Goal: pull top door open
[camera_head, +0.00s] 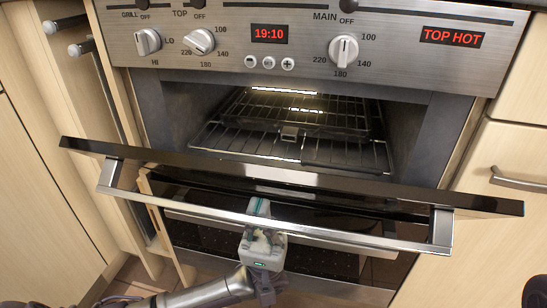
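The top oven door (400,192) is hinged down part way and tilts out toward me, with its dark upper edge well clear of the oven front. Its long metal handle (345,236) runs across the door's outer side on two end brackets. My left gripper (259,210) is at the handle, left of its middle, with its tip reaching just above the bar. Its body hangs below the bar. How far its fingers are closed is hard to see. My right gripper is not in view.
The top oven cavity (410,120) is lit and holds wire racks (345,152). The control panel (300,15) with knobs is above; its display (451,37) reads TOP HOT. A narrow pull-out unit (100,90) stands open at left. A cabinet with a handle (518,181) is at right.

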